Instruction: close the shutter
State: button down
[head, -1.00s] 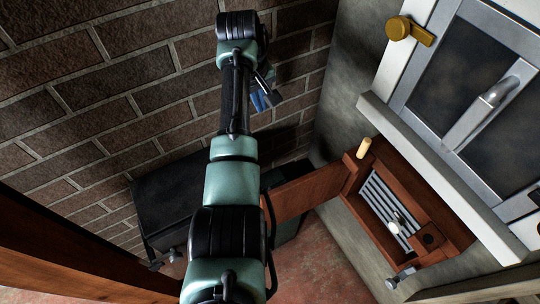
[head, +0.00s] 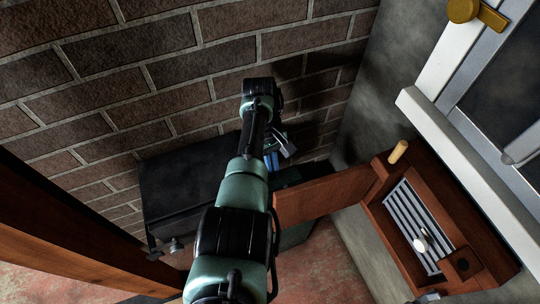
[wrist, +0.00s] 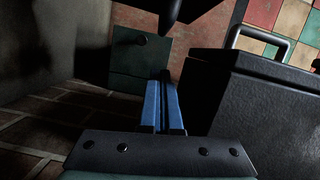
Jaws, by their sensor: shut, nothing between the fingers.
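The shutter (head: 322,198) is a flat reddish-brown wooden panel. It stands swung open to the left of a wooden frame (head: 375,205) on the grey wall. The frame's opening shows grey slats (head: 408,222) and a small white knob (head: 421,244). My gripper (head: 271,160) is above and left of the shutter's free end in the head view, apart from it in the picture. Its blue fingers (wrist: 164,104) are together and empty in the wrist view. I cannot make out the shutter in the wrist view. My arm passes close by the panel's left end.
A black case (head: 190,190) stands by the brick wall; a black case with a handle (wrist: 270,110) fills the wrist view's right. A dark green box (wrist: 140,66) is ahead there. A white-framed window (head: 470,140) is above the frame. Red floor shows below.

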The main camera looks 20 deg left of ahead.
jog(key=shift+s+d+r+p, duration=0.15)
jog(key=shift+s+d+p, duration=0.2)
jog(key=shift+s+d, duration=0.3)
jog(key=shift+s+d+r+p, duration=0.1)
jog(key=shift+s+d+p, duration=0.3)
jog(key=shift+d, duration=0.4)
